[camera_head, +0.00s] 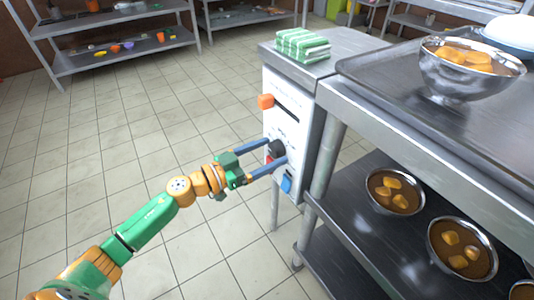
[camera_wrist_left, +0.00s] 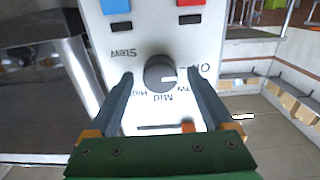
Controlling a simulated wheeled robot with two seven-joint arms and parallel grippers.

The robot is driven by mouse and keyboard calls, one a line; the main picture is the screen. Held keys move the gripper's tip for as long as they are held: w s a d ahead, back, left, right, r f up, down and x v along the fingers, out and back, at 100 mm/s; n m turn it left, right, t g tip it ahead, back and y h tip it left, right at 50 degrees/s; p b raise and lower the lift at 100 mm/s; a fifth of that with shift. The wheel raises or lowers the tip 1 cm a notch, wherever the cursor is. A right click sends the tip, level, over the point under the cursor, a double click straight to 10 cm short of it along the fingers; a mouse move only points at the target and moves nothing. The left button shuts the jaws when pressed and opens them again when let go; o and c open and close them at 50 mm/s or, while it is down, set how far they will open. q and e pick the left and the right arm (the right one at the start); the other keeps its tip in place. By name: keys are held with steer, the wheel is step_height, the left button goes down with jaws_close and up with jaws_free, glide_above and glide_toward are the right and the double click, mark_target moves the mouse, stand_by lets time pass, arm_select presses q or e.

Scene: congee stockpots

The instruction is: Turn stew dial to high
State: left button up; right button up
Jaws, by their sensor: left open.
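The stew dial (camera_head: 277,148) is a round black knob on the white front panel (camera_head: 298,128) of the appliance. In the left wrist view the dial (camera_wrist_left: 160,73) shows upside-down lettering around it: Stew, ON, Low, Mid and High. A small light mark shows on its right side, near the ON and Low side. My left gripper (camera_head: 275,153) is open, its blue fingers reaching to the panel around the dial. In the left wrist view the left gripper (camera_wrist_left: 160,77) has one finger on each side of the dial, with gaps visible. My right gripper is not in view.
An orange lever (camera_head: 265,101) sits above the dial; a red switch (camera_head: 268,160) and a blue switch (camera_head: 287,184) are below. A striped cloth (camera_head: 302,45) lies on top. A metal table (camera_head: 420,125) with bowls stands right. Open tiled floor lies left.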

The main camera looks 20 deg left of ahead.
arm_select(q)
jaws_close()
